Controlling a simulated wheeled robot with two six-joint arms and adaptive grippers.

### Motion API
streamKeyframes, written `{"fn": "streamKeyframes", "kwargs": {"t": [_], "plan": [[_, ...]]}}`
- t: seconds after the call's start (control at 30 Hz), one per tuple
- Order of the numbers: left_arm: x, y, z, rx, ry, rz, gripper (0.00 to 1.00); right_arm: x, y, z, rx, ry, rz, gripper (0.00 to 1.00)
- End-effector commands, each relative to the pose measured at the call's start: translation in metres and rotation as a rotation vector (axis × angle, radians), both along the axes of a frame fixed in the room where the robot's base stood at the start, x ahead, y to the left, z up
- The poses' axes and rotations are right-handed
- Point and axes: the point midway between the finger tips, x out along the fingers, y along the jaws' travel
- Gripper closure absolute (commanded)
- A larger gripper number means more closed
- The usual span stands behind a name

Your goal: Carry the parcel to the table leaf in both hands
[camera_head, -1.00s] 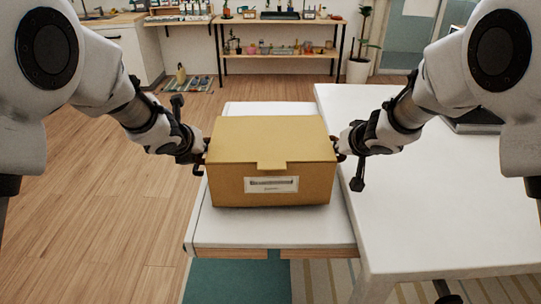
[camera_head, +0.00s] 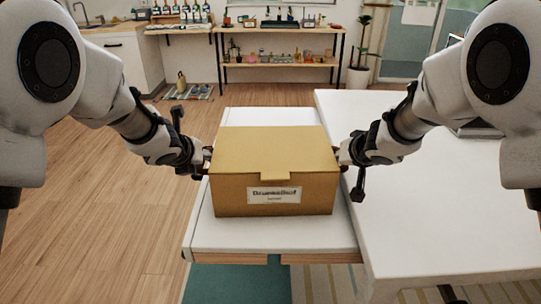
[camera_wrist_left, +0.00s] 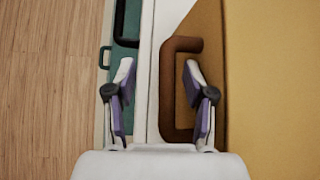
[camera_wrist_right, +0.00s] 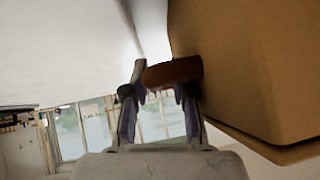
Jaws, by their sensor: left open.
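The parcel (camera_head: 275,155) is a closed tan cardboard box with a front flap and white label. It appears to sit upright on the white table leaf (camera_head: 290,237), with no gap visible beneath it. Brown loop handles are on its sides. My left gripper (camera_wrist_left: 160,75) is open around the left handle (camera_wrist_left: 167,90): one finger lies inside the loop, the other outside, both apart from the bar. My right gripper (camera_wrist_right: 163,82) is also open at the right handle (camera_wrist_right: 172,73), which partly hides one fingertip.
A larger white table (camera_head: 440,210) adjoins the leaf on the right, with a dark object at its far end. Shelves (camera_head: 280,65) and a potted plant (camera_head: 360,60) stand at the back. Wooden floor (camera_head: 110,210) is clear on the left.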

Motion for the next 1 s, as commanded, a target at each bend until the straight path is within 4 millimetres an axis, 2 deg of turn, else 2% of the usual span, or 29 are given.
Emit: {"fn": "streamKeyframes", "kwargs": {"t": [0.27,0.37,0.7,1.0], "plan": [[0.0,-0.003,0.004,-0.001,-0.009,-0.009,0.21,0.0,0.004,-0.001,0.001,-0.001,0.012,0.6],[-0.007,-0.002,0.012,-0.001,-0.01,-0.008,0.21,0.0,0.004,-0.001,0.0,-0.001,0.011,0.6],[-0.05,0.006,0.052,-0.001,-0.006,-0.006,0.21,0.0,0.003,-0.001,0.001,-0.001,0.009,0.6],[-0.056,0.008,0.057,-0.001,-0.003,-0.002,0.21,0.0,0.002,-0.001,0.001,0.0,0.006,0.6]]}}
